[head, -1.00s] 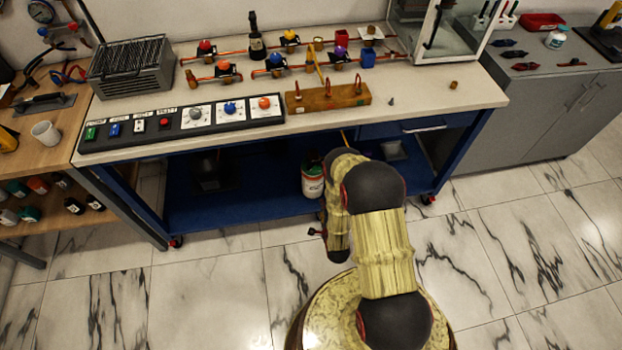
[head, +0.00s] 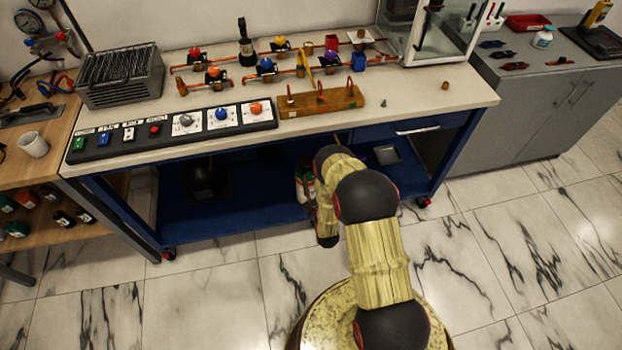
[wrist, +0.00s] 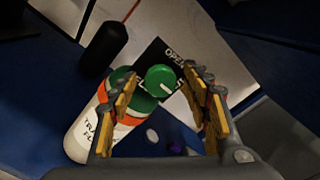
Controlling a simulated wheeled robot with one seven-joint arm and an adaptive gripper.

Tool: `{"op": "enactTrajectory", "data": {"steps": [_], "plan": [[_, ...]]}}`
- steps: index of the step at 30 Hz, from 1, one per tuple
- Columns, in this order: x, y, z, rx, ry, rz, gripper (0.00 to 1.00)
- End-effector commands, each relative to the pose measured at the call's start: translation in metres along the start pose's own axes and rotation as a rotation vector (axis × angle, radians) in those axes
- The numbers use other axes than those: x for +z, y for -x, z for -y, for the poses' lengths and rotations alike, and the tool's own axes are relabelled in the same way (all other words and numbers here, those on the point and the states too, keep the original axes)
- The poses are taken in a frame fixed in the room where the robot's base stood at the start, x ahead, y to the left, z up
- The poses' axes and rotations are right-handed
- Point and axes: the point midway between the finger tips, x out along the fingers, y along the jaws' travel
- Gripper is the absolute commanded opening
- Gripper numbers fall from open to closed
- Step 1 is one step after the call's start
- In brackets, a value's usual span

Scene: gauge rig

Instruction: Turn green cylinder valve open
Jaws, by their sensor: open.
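A white gas cylinder with an orange band and green top (wrist: 88,135) stands on the blue lower shelf. It shows partly in the head view (head: 303,188), beside my arm. Its round green valve knob (wrist: 161,77) carries a white pointer mark. A black plate lettered "OPEN" (wrist: 172,55) lies behind the knob; its other word is partly covered. My gripper (wrist: 162,82) is open, with yellow-padded fingers on either side of the knob in the wrist view. I cannot tell whether a finger touches it. My arm hides the gripper in the head view.
The workbench top (head: 420,95) overhangs the blue lower shelf (head: 240,210). A dark object (wrist: 103,48) stands near the cylinder in the wrist view. The bench carries a switch panel (head: 170,130) and a wooden block (head: 320,100). The marble floor in front is clear.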

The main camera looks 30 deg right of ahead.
Motion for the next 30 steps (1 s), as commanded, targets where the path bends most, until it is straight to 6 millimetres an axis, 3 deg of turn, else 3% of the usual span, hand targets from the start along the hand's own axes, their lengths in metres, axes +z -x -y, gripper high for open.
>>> {"op": "enactTrajectory", "data": {"steps": [12, 30], "plan": [[0.0004, -0.0086, 0.0003, 0.0, 0.001, 0.0, 0.47], [0.0002, -0.0083, 0.0, 0.001, 0.001, 0.0, 0.13]]}}
